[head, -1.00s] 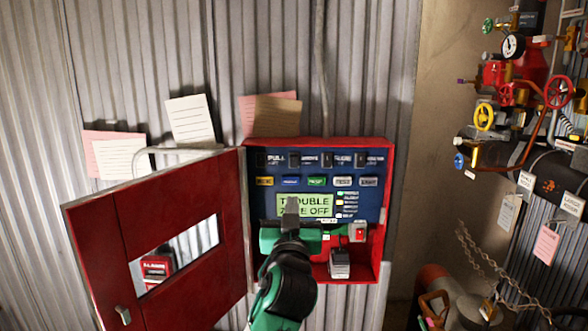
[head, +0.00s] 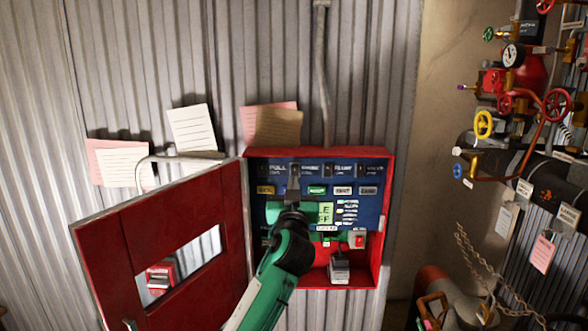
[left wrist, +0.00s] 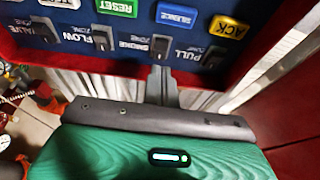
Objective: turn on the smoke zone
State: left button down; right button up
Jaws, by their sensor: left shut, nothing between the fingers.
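The red alarm panel box (head: 388,215) is open on the wall, with a blue face carrying a row of black toggle switches. In the left wrist view, seen upside down, the smoke zone switch (left wrist: 160,46) stands between the PULL and SMOKE ZONE labels. My left gripper (head: 293,172) is shut and empty. Its fingertips (left wrist: 161,74) are lined up with that switch, very close; I cannot tell whether they touch. In the head view the gripper covers this switch and much of the green display (head: 326,212), where only letter ends show. My right gripper is not in view.
The red door (head: 180,235) hangs open to the left of the box. The pull zone switch (left wrist: 215,57) and flow zone switch (left wrist: 102,40) flank the smoke one. Coloured buttons, such as the green RESET (left wrist: 117,7), lie below the switches. Valves and pipes (head: 510,100) stand at the right.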

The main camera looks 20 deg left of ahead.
aim_at(294, 168)
pick_arm(q)
jog(key=shift+p+x, duration=0.7)
jog(key=shift+x, duration=1.15)
